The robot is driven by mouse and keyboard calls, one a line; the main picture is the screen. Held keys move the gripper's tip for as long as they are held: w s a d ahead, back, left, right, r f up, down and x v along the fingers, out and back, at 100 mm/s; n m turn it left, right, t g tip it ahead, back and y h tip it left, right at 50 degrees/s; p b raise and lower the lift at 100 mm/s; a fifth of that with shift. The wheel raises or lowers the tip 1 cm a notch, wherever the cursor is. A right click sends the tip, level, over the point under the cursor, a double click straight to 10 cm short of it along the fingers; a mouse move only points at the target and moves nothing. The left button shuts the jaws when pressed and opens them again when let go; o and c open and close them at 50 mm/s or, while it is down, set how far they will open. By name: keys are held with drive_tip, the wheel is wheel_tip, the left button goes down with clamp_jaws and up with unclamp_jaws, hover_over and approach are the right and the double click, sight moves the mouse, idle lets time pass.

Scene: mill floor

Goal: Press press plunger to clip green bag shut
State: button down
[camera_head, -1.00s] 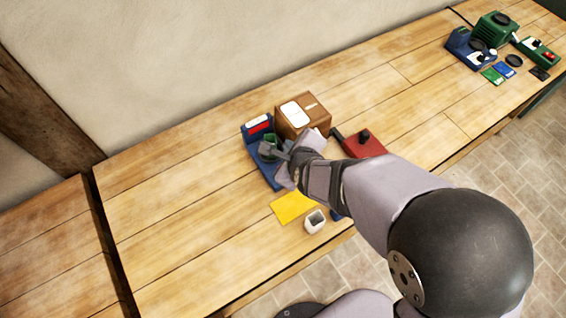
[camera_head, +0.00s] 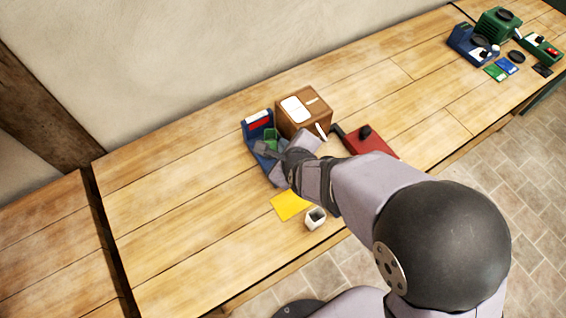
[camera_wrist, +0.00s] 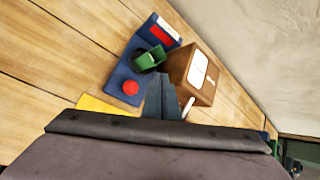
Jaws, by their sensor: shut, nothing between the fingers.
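A blue press (camera_head: 262,130) with a red and white label stands at the bench's middle. It also shows in the wrist view (camera_wrist: 120,82). A small green bag (camera_wrist: 150,58) with a dark opening sits on it, partly seen in the head view (camera_head: 271,137). A round red knob (camera_wrist: 130,88), which looks like the plunger, is on the blue base; my gripper hides it in the head view. My gripper (camera_head: 262,149) is shut and empty over the press. In the wrist view its fingertips (camera_wrist: 160,77) are just right of the knob; I cannot tell whether they touch anything.
A brown box (camera_head: 306,119) with a white label stands right behind the press. A red block with a dark knob (camera_head: 370,142) is farther right. A yellow sheet (camera_head: 290,205) and a white cup (camera_head: 315,218) lie in front. The bench left of the press is clear.

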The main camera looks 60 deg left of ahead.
wheel_tip(320, 180, down, 6)
drive_tip(key=b, duration=0.3)
drive_tip(key=shift+r, duration=0.2)
drive_tip(key=shift+f+b, duration=0.6)
drive_tip(key=shift+b, duration=0.3)
drive_tip(key=shift+d+f+b, duration=0.1)
drive_tip(key=shift+f+b, duration=1.35)
drive_tip(key=shift+b, duration=0.4)
idle(2.3)
drive_tip(key=shift+r, duration=0.2)
drive_tip(key=shift+r+p, duration=0.9)
drive_tip(key=shift+r, duration=0.35)
drive_tip(key=shift+r+p, duration=1.7)
drive_tip(key=shift+r, duration=0.85)
